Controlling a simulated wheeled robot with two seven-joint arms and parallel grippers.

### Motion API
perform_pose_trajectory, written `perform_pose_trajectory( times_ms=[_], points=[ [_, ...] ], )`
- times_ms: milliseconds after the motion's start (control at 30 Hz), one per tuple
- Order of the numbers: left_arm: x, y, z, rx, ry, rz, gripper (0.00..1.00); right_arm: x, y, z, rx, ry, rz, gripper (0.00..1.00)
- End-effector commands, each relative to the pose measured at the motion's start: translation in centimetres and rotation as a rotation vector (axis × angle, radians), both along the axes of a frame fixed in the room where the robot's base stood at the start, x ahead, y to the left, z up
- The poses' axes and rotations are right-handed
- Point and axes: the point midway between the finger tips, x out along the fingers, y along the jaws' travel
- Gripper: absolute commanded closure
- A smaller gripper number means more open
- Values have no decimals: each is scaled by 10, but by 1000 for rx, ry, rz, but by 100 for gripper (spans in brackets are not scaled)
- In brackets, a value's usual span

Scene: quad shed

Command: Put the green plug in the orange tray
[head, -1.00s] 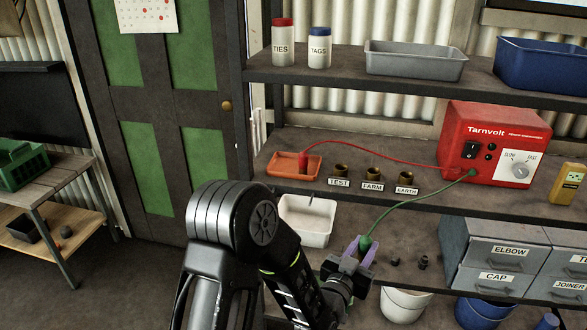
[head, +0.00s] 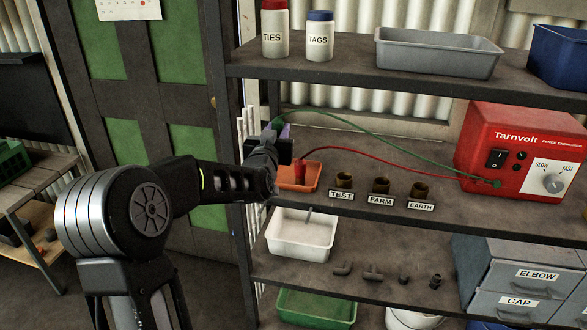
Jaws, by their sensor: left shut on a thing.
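The orange tray (head: 313,182) sits at the left end of the middle shelf, partly hidden by my left arm. A red plug (head: 299,172) stands in it, with a red lead running to the red Tarnvolt energiser (head: 510,145). My left gripper (head: 281,130) is shut on the green plug (head: 277,123), whose green lead arches back to the energiser. The gripper holds the plug above the shelf, behind and a little left of the tray in the picture. The gripper's fingers are mostly hidden by its own wrist. My right gripper is not in view.
A white tub (head: 302,247) and several dark pipe fittings are on the shelf below. The upper shelf (head: 350,79) overhangs with jars and bins.

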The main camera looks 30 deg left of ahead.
Motion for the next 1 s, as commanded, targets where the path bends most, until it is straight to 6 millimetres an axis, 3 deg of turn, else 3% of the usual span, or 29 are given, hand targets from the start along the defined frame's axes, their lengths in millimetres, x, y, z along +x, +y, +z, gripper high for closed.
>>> perform_pose_trajectory(
  times_ms=[400,800,1000],
  points=[
    [-1,3,1,0,-1,3,100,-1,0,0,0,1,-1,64],
    [-1,2,-57,-1,2,2,100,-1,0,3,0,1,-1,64],
    [-1,2,-60,1,-3,3,100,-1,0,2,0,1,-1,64]
  ],
)
